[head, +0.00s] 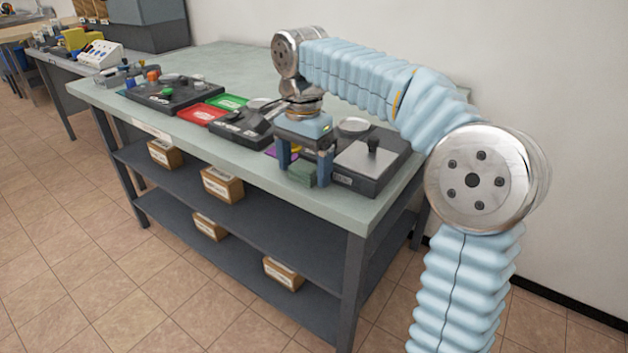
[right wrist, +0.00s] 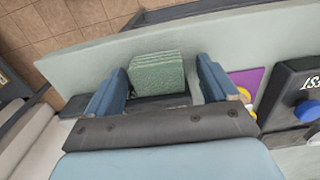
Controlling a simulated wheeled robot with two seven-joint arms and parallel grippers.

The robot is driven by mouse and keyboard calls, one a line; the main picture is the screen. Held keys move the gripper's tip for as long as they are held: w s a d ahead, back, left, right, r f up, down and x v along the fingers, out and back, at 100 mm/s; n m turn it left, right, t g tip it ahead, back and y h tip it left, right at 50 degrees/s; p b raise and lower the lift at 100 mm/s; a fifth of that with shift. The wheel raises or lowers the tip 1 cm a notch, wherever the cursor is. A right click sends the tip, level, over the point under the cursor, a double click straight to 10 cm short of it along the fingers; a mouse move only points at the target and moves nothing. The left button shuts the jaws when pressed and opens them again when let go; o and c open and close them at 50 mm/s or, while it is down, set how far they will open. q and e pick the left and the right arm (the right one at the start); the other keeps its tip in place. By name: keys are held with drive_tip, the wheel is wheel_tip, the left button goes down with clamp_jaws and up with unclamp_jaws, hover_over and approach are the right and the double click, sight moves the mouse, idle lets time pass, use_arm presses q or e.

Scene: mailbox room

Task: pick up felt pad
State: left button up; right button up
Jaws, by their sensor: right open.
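The felt pad (head: 302,175) is a small grey-green block near the front edge of the workbench, beside the scale. It also shows in the right wrist view (right wrist: 157,72) as a ridged green block. My right gripper (head: 305,168) is open, pointing down, with one blue finger on each side of the pad. In the right wrist view the fingers (right wrist: 160,88) stand apart, with a gap visible at the right finger. Whether the left finger touches the pad is unclear. My left gripper is not in view.
A scale (head: 368,165) with a metal plate stands right of the gripper. A dark device (head: 243,127), a red tray (head: 202,114) and a green tray (head: 228,101) lie to the left. A purple sheet (right wrist: 247,78) lies close to the right finger. The bench's back is mostly clear.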

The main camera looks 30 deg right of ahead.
sight(303, 167)
drive_tip(key=shift+s, duration=0.15)
drive_tip(key=c, duration=1)
drive_tip(key=shift+c, duration=0.2)
drive_tip(key=shift+r, duration=0.2)
drive_tip(key=shift+a+r, duration=0.15)
drive_tip(key=shift+r, duration=0.1)
wheel_tip(303, 167, up, 6)
drive_tip(key=shift+r+p, duration=0.15)
drive_tip(key=shift+p, duration=0.9)
drive_tip(key=s+a+b, duration=0.1)
drive_tip(key=s+a, duration=0.2)
drive_tip(key=a, duration=0.6)
drive_tip(key=s+a+b, duration=0.1)
drive_tip(key=s+a, duration=0.3)
drive_tip(key=a, duration=0.5)
drive_tip(key=shift+s, duration=0.3)
